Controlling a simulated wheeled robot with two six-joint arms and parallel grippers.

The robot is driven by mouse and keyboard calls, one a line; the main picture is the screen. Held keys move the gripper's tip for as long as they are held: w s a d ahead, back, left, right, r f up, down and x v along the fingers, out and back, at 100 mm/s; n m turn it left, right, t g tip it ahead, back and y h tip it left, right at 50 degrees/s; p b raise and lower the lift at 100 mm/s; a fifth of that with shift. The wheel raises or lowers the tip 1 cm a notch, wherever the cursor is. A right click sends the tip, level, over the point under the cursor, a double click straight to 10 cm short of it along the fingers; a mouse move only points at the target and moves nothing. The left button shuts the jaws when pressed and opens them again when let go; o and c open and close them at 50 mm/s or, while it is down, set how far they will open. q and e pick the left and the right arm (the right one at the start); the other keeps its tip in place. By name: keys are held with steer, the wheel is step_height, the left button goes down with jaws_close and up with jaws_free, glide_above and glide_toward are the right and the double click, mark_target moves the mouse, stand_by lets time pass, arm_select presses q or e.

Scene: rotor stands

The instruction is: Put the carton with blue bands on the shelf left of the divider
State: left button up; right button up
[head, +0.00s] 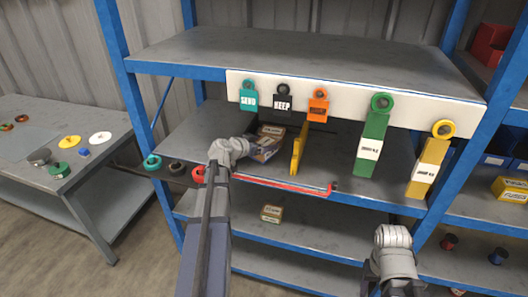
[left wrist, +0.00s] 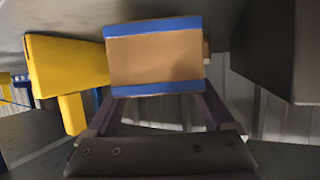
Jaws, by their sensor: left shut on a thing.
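The carton with blue bands (left wrist: 155,58) is between the fingers of my left gripper (left wrist: 160,105), with a tan face and a blue band along each edge. In the head view my left gripper (head: 250,143) reaches over the middle shelf (head: 190,130) and is shut on this carton (head: 265,152). The carton is left of the yellow divider (head: 298,150) and apart from it. The divider is also in the left wrist view (left wrist: 68,70). I cannot tell if the carton touches the shelf. My right wrist (head: 393,245) is at lower right; its fingers are hidden.
A red rail (head: 285,184) runs along the middle shelf's front. Tags hang from the white board (head: 350,96) above, including a long green one (head: 373,140) and a yellow one (head: 430,165). Another carton (head: 271,213) sits on the shelf below. A dark block (left wrist: 280,50) is beside the held carton.

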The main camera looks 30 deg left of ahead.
arm_select(q)
steer(key=shift+f+b, duration=0.35)
steer(key=shift+f, duration=0.45)
arm_select(e)
steer(key=shift+f, duration=0.85)
arm_select(q)
steer(key=shift+f, duration=0.2)
steer(key=o, duration=1.3)
arm_select(e)
steer(key=shift+f, duration=0.1)
arm_select(q)
steer(key=shift+r, duration=0.15)
steer(key=shift+s+r, duration=0.2)
steer(key=shift+r, duration=0.05)
steer(key=p+v, duration=0.4)
steer(key=v, duration=0.6)
steer(key=shift+s, duration=0.25)
steer(key=shift+s+a+r+p, duration=0.15)
steer(key=shift+s+p, duration=0.2)
steer(key=shift+s, duration=0.15)
arm_select(e)
steer(key=shift+r, duration=2.45)
